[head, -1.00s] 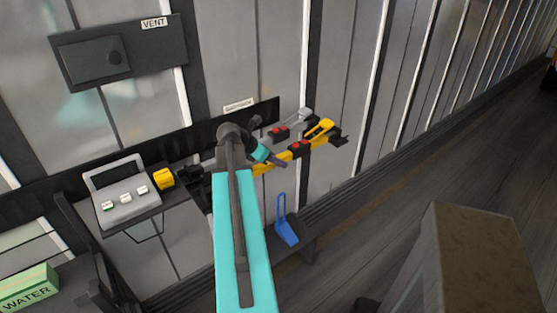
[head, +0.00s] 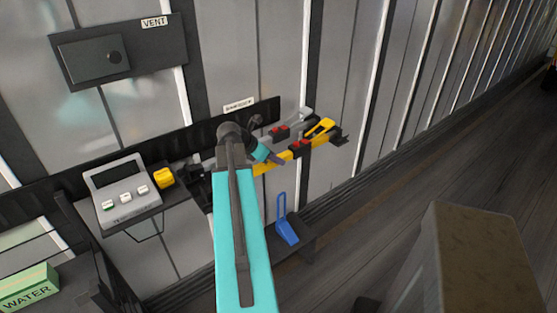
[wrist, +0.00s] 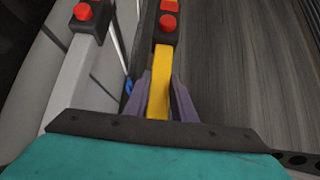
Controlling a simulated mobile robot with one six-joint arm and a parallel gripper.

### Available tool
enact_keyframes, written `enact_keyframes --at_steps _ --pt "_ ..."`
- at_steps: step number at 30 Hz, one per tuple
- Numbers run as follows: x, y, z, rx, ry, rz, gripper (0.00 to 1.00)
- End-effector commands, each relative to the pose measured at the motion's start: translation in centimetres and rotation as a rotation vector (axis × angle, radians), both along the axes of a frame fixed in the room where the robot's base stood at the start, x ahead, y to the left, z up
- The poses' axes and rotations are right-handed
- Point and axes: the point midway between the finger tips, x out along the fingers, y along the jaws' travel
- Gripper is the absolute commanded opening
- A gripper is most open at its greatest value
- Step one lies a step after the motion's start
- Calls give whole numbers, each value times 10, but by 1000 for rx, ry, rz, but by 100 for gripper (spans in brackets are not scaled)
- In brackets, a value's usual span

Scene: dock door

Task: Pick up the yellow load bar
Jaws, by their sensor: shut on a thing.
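The yellow load bar (head: 272,168) lies along the rack on the wall in the head view, with a black and red fitting and a yellow handle at its right part. In the wrist view the yellow bar (wrist: 160,85) runs up between the purple fingers. My gripper (wrist: 159,95) is shut on the bar, one finger on each side. In the head view my gripper (head: 281,160) is at the bar's middle, and my teal arm hides part of its left end.
A grey bar with a red button (head: 279,131) lies behind the yellow one; it also shows in the wrist view (wrist: 72,75). A grey control box (head: 125,190) stands left on a shelf. A blue scoop-like thing (head: 287,230) is below. A brown-topped block (head: 480,250) stands front right.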

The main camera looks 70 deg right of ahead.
Motion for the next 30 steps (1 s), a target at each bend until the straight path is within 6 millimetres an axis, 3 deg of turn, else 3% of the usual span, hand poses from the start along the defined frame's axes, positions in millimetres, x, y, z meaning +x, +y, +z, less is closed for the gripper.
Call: enact_keyframes --at_steps 16,30 --pt "-4 2 9 -5 0 1 0" --pt "-3 1 55 -6 0 1 0"
